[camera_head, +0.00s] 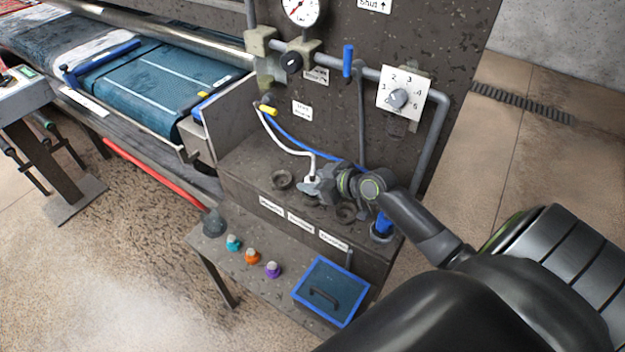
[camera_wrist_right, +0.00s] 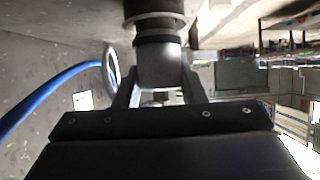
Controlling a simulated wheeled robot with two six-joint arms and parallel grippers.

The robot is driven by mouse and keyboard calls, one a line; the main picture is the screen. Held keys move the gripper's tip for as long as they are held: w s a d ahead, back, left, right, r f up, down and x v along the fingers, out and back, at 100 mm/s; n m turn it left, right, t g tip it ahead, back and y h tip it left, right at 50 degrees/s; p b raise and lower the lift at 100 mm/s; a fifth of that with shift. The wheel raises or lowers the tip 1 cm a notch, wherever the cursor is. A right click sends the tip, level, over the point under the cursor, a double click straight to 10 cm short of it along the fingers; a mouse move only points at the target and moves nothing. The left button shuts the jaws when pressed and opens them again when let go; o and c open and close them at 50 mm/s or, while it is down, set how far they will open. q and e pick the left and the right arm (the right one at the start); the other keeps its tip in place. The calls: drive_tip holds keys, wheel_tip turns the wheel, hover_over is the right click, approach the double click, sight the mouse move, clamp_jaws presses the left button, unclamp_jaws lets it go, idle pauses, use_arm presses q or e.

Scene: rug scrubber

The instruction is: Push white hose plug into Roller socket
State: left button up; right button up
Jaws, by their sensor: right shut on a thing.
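My right gripper (camera_head: 318,187) is shut on the white hose plug (camera_head: 312,180) at the row of sockets on the machine's ledge. In the right wrist view the grey plug body (camera_wrist_right: 160,65) stands between the two fingers, with a pale ring and a dark part at the top edge. The white hose (camera_head: 285,148) rises from the plug to the upper left. The plug is over or in the middle socket (camera_head: 311,200); I cannot tell how deep. A left socket (camera_head: 282,180) and a right socket (camera_head: 345,212) show beside it. The labels are too small to read.
A blue hose (camera_head: 300,145) runs behind the plug; it also shows in the right wrist view (camera_wrist_right: 45,95). Below are several coloured knobs (camera_head: 252,257) and a blue-rimmed box (camera_head: 328,291). A dial (camera_head: 400,96) and pipes stand behind.

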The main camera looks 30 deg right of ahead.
drive_tip(key=o, duration=1.2)
drive_tip(key=shift+c, duration=0.2)
wheel_tip(320, 180, up, 10)
